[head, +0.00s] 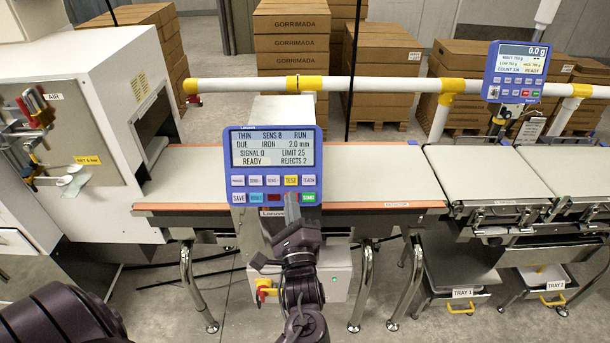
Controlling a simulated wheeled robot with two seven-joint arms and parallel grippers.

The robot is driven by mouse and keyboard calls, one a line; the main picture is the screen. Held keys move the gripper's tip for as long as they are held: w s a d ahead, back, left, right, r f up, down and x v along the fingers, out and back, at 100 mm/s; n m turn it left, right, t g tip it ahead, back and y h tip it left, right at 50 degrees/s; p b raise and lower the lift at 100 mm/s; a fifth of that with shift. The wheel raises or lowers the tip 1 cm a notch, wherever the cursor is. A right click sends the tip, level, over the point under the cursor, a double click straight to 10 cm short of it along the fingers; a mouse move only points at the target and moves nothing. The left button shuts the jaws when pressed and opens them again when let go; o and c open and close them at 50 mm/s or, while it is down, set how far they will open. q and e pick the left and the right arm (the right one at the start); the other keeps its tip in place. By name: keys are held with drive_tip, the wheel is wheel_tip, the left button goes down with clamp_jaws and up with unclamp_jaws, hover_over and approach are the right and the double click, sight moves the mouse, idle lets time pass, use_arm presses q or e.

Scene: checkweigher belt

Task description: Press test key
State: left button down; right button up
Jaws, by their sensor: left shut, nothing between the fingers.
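The blue control panel (228,160) stands in front of the belt with its screen lit. The screen reads THIN, SENS 8, RUN, DUE IRON 2.0 mm, SIGNAL 0, LIMIT 25, READY and REJECTS 2. A yellow key (291,181) sits in the upper key row, left of the TEACH key (309,181); its small label is hard to read. My left gripper (292,203) is shut and empty, its tip just below the yellow key in the picture. It hides part of the lower row, between the red key and the green START key (308,197). I cannot tell whether it touches the panel. My right gripper is not in view.
A conveyor belt (380,168) with an orange edge runs behind the panel. A white guard rail (380,85) runs behind it. A white cabinet (90,80) stands at left. A second blue display (515,72) stands at right, above trays (462,293) below the belts.

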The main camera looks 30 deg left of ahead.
sight(291, 180)
use_arm(q)
drive_tip(key=shift+s+r, duration=0.1)
drive_tip(key=shift+r, duration=0.55)
drive_tip(key=shift+f, duration=0.1)
drive_tip(key=shift+w+a+f+b, duration=0.65)
drive_tip(key=shift+w+a+b, duration=0.05)
drive_tip(key=shift+w+b, duration=0.45)
drive_tip(key=shift+w+a+f+b, duration=0.65)
drive_tip(key=shift+w+b, duration=0.35)
drive_tip(key=shift+w, duration=0.1)
drive_tip(key=shift+w+a+f+b, duration=0.65)
drive_tip(key=shift+w+a+b, duration=0.05)
drive_tip(key=shift+w+b, duration=0.45)
drive_tip(key=shift+w, duration=0.15)
